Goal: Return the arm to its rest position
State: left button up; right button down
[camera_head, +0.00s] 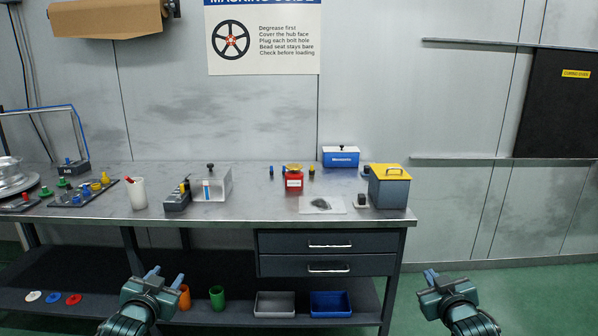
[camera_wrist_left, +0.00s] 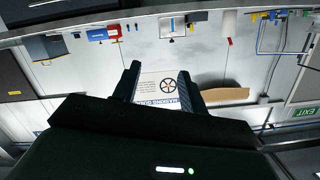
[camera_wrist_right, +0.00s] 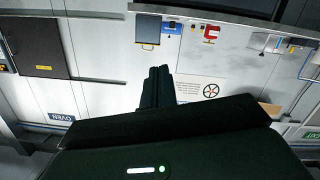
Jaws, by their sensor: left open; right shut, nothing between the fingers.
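My left gripper (camera_head: 164,277) is in front of the workbench, below the level of its top, at the lower left of the head view. Its two fingers are spread and empty, and they also show apart in the left wrist view (camera_wrist_left: 157,82). My right gripper (camera_head: 431,276) is in front of and beyond the bench's right end, over the green floor. Its fingers are closed together with nothing between them, as the right wrist view (camera_wrist_right: 158,86) shows. Neither gripper touches anything.
The metal workbench (camera_head: 240,213) carries a red container (camera_head: 294,181), a grey box with yellow lid (camera_head: 389,188), a white cup (camera_head: 137,194) and a blue box (camera_head: 341,157). Its lower shelf holds a grey bin (camera_head: 275,304) and a blue bin (camera_head: 330,304). Floor at right is clear.

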pick_arm(q)
jog(key=s+d+f+g+h, duration=0.1)
jog(key=s+d+f+g, duration=0.1)
jog(key=s+d+f, duration=0.45)
jog(key=s+d+f+g+h, duration=0.15)
jog(key=s+d+f, duration=0.25)
jog(key=s+f, duration=0.55)
pick_arm(e)
jog(key=s+a+f+g+y, duration=0.1)
jog(key=s+a+f+g, duration=0.1)
jog(key=s+a+f, duration=0.45)
jog(key=s+a+f+g+y, duration=0.15)
jog(key=s+a+f, duration=0.25)
jog(key=s+f, duration=0.55)
pick_arm(q)
jog(key=s+d+g, duration=0.1)
jog(key=s+d, duration=0.2)
jog(key=s, duration=0.6)
jog(key=s+d+f+g+h, duration=0.1)
jog(key=s+d, duration=0.2)
jog(key=s, duration=0.6)
pick_arm(e)
jog(key=s+a+g, duration=0.1)
jog(key=s+a, duration=0.2)
jog(key=s, duration=0.6)
jog(key=s+a+f+g+y, duration=0.1)
jog(key=s+a, duration=0.2)
jog(key=s, duration=0.6)
